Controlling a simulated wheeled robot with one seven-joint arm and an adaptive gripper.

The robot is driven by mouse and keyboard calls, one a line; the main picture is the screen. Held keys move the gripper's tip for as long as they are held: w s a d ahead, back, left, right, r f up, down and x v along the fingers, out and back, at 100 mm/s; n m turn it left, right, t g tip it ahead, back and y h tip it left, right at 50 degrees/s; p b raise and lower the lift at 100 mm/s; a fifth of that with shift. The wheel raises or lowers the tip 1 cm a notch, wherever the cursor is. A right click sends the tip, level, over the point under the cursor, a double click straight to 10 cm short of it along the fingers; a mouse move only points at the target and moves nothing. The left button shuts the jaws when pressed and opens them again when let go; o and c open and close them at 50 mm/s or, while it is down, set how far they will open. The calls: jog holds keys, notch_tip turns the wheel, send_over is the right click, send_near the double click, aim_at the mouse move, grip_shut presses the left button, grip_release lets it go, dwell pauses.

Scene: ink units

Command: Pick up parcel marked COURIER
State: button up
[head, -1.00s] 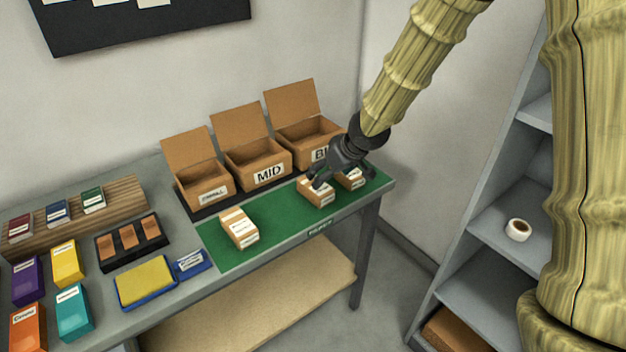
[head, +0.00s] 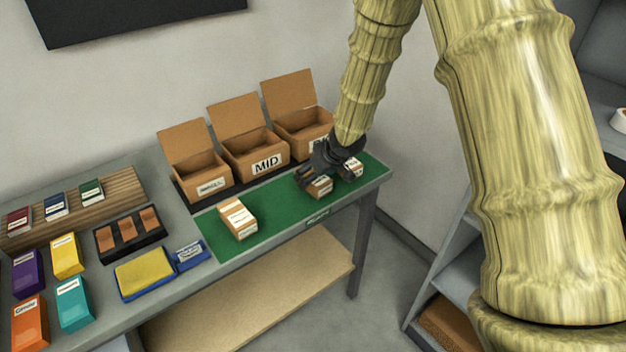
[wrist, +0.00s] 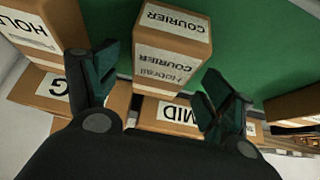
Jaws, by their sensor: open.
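The parcel marked COURIER (wrist: 172,42) is a brown box with white labels, in the middle of the wrist view between my open fingers. In the head view I take it to be the middle parcel (head: 320,189) on the green mat (head: 275,223). My gripper (head: 330,176) is open right above it, hiding part of its top. In the wrist view my gripper (wrist: 158,70) has one finger on each side of the parcel. The right finger looks nearer to it than the left; I cannot tell whether either touches.
A second parcel (wrist: 42,40), its label partly cut off, stands close beside. A third parcel (head: 238,220) lies further left on the mat. Open cartons, including the MID carton (head: 256,160), stand behind. A blue-edged yellow pad (head: 144,280) and coloured boxes fill the left of the table.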

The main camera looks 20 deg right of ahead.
jog(key=shift+x, duration=0.95)
jog(key=c, duration=1.3)
